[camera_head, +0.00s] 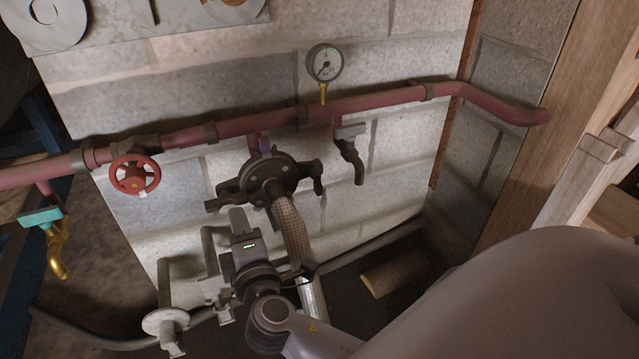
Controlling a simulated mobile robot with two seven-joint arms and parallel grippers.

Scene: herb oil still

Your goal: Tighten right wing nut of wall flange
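The dark round wall flange (272,178) sits on the block wall below the red pipe, with a braided metal hose (293,233) running down from its middle. The right wing nut (317,176) shows at the flange's right edge; I cannot tell how tight it is. The left wing nut (220,203) shows at its lower left edge. My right gripper (222,222) is below and left of the flange, apart from the right wing nut. Its two grey fingers appear spread, with nothing seen between them. The hose lies between it and the right wing nut.
The red pipe (385,101) crosses above the flange. It carries a pressure gauge (325,64), a red handwheel (135,175) and a tap (350,150) right of the flange. A wooden block (393,273) lies on the floor. A wooden post stands at the right.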

